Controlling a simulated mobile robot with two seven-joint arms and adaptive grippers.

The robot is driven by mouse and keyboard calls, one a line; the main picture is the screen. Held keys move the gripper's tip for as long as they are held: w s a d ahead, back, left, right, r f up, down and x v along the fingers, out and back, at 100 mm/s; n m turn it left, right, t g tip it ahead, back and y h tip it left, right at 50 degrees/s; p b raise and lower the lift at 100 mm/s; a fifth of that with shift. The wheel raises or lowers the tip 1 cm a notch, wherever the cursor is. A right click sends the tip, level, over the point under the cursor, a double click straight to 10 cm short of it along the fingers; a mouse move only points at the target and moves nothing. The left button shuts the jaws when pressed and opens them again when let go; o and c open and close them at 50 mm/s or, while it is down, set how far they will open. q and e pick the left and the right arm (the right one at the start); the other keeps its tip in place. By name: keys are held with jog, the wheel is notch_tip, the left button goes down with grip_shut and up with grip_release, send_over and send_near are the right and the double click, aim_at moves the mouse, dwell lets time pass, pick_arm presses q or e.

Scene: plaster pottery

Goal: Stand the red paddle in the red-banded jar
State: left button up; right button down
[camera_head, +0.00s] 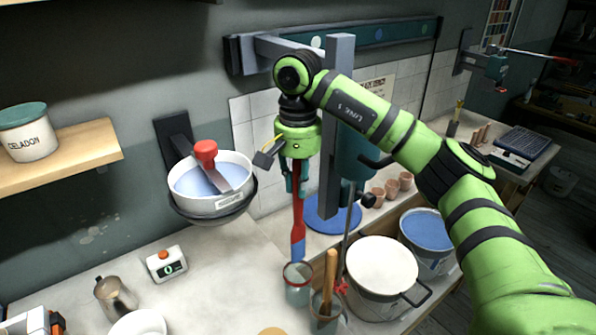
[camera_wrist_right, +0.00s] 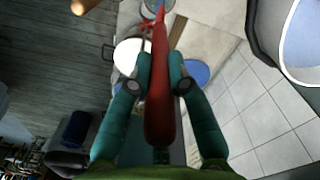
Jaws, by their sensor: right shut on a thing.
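The red paddle (camera_head: 297,215) hangs upright, with a blue section at its lower end. My right gripper (camera_head: 297,185) is shut on its upper part, and in the right wrist view the red handle (camera_wrist_right: 158,112) lies between both teal fingers. The jar (camera_head: 298,290), greenish with a reddish band near its rim, stands on the counter below. The paddle's lower tip appears at or just above its mouth; I cannot tell whether it is inside. In the wrist view a jar mouth (camera_wrist_right: 155,8) shows partly behind the paddle. My left gripper is out of view.
A second jar (camera_head: 325,308) with wooden-handled tools stands close to the right. A white-topped bucket (camera_head: 382,262) and a blue-filled bucket (camera_head: 428,232) lie beyond. A wall-mounted bowl (camera_head: 205,204) and a small scale (camera_head: 166,264) are left.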

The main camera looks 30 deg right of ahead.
aim_at(298, 223)
notch_tip(298, 223, down, 2)
jog(key=shift+s+f, duration=0.1)
jog(key=shift+s, duration=0.05)
jog(key=shift+f+b, duration=3.15)
jog(key=shift+f, duration=1.05)
jog(key=c, duration=1.1)
grip_release()
notch_tip(298, 223, up, 12)
jog(key=shift+r, duration=0.1)
